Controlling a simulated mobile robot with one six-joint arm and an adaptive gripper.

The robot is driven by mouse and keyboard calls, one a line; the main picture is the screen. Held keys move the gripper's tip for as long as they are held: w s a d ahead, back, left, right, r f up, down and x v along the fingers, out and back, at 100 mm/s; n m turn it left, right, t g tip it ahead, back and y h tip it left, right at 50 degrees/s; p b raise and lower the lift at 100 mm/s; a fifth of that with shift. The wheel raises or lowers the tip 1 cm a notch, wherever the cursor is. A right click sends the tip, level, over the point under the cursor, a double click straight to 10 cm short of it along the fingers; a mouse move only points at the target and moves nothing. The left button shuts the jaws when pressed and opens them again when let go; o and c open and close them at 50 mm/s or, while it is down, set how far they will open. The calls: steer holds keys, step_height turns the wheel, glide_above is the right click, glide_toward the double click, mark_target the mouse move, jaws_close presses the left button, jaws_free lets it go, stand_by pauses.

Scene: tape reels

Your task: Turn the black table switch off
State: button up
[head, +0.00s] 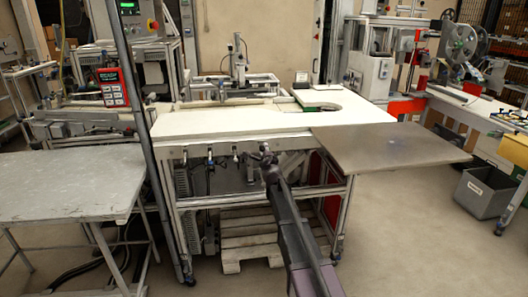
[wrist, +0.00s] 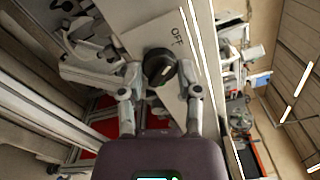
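The black table switch (wrist: 160,66) is a round knob on a pale panel (wrist: 140,37) in the wrist view. The letters OFF stand on the panel, just above and right of the knob. The knob carries a small pale mark; where it points is too small to tell for sure. My gripper (wrist: 162,80) is open, with one finger on each side of the knob, and small gaps seem to show. In the head view my gripper (head: 268,157) is at the front edge of the white-topped workbench (head: 215,122), and the switch is hidden or too small to make out.
A brown board (head: 390,150) juts out at the bench's right. A grey table (head: 70,185) stands at the left, with a dark post (head: 140,110) beside it. A pallet (head: 245,225) lies under the bench. A grey bin (head: 485,193) is at the right. The floor (head: 410,240) at lower right is clear.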

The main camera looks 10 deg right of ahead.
steer(key=o, duration=0.4)
steer(key=shift+w, duration=0.1)
steer(key=s, duration=1.2)
stand_by(0.4)
